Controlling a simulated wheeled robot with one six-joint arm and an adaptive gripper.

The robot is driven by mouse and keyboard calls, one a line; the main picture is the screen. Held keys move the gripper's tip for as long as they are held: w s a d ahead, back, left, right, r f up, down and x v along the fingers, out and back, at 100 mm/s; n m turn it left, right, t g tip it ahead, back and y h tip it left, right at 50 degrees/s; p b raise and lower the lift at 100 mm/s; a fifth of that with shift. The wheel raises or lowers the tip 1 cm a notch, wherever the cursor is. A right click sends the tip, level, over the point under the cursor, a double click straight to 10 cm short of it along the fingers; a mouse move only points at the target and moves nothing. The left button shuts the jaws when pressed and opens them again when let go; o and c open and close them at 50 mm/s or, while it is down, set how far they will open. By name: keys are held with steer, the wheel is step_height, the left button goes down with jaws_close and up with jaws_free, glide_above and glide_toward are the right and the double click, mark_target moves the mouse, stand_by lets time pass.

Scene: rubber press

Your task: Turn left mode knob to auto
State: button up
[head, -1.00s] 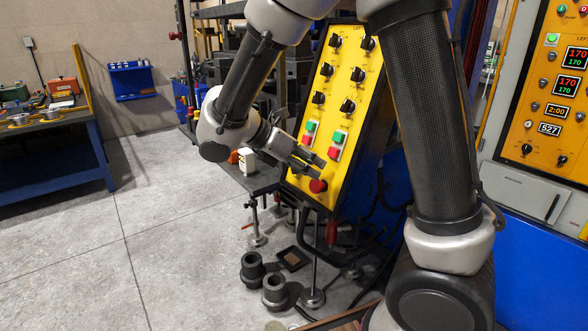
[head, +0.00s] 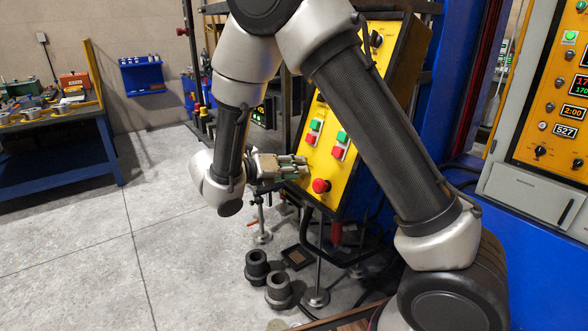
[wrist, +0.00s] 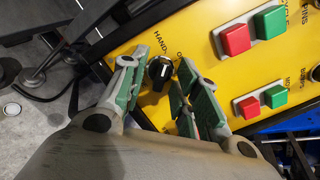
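The yellow control panel (head: 322,168) stands left of my upper arm in the head view. In the wrist view, a small black knob (wrist: 160,72) sits on the yellow panel face beside a label reading HAND; the rest of its lettering is partly covered. My gripper (wrist: 164,64) is open, with one green-padded finger on each side of this knob. I cannot tell whether either finger touches it, and its exact pointer direction is unclear. In the head view my gripper (head: 292,166) is at the panel's lower left edge and the knob is hidden.
Red and green push buttons (wrist: 252,34) lie right of the fingers in the wrist view. Black cylindrical parts (head: 257,268) stand below. Open floor (head: 90,240) lies left.

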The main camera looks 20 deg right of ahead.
steer(key=shift+d, duration=0.15)
jaws_close()
steer(key=shift+w+m+g+h, duration=0.15)
steer(key=shift+m+g, duration=0.2)
steer(key=shift+m, duration=4.3)
steer(key=shift+w+m+g+h, duration=0.15)
steer(key=shift+m+g, duration=0.2)
steer(key=shift+m, duration=4.3)
steer(key=shift+s, duration=0.1)
